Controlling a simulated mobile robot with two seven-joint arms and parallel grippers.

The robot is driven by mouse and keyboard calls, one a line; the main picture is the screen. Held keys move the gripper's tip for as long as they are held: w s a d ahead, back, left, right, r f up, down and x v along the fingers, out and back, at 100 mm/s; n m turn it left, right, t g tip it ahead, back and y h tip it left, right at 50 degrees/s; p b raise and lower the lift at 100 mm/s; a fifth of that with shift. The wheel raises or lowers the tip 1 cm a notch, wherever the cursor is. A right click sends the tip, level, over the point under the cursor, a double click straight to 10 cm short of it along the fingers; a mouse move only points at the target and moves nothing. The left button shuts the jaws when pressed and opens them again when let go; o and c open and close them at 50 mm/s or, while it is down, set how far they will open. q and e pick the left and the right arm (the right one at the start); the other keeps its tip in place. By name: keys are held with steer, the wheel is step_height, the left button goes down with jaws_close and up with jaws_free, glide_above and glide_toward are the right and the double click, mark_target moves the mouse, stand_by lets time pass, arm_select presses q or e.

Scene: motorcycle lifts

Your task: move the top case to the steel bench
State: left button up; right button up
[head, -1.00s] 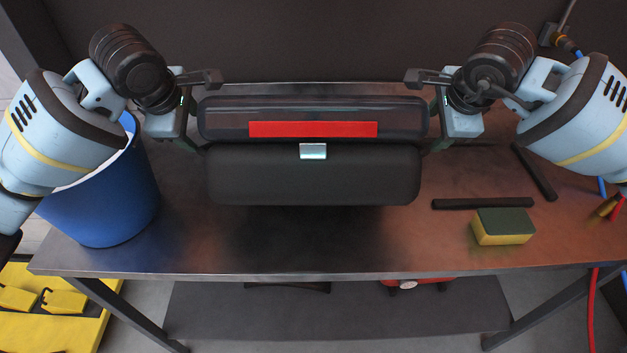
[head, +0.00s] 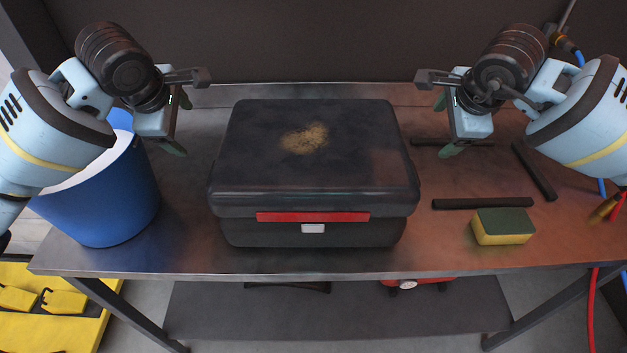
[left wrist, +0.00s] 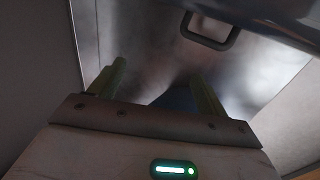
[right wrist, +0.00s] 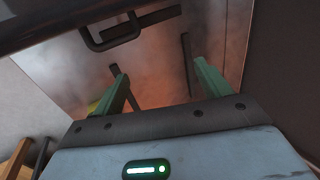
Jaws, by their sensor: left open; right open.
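The top case (head: 315,165) is a black box with a dusty patch on its lid, a red strip and a pale latch on its front. It sits lid up on the steel bench (head: 190,262), near the middle, its latch side toward me. My left gripper (head: 180,125) is open and empty to the left of the case, apart from it. My right gripper (head: 445,127) is open and empty to the right of the case, also apart. Both wrist views show spread green fingers with nothing between them, in the left (left wrist: 157,70) and the right (right wrist: 160,68).
A blue bin (head: 105,200) stands at the bench's left end, close to my left arm. A yellow and green sponge (head: 502,228) and dark bars (head: 482,203) lie right of the case. A yellow tray (head: 55,320) is at the lower left. The bench's back strip is clear.

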arm_select(q)
steer(key=v, duration=1.1)
steer(key=shift+r, duration=0.3)
steer(key=shift+s, duration=0.15)
arm_select(e)
steer(key=v, duration=1.2)
arm_select(q)
steer(key=shift+f, duration=0.1)
arm_select(e)
steer(key=shift+s, duration=0.1)
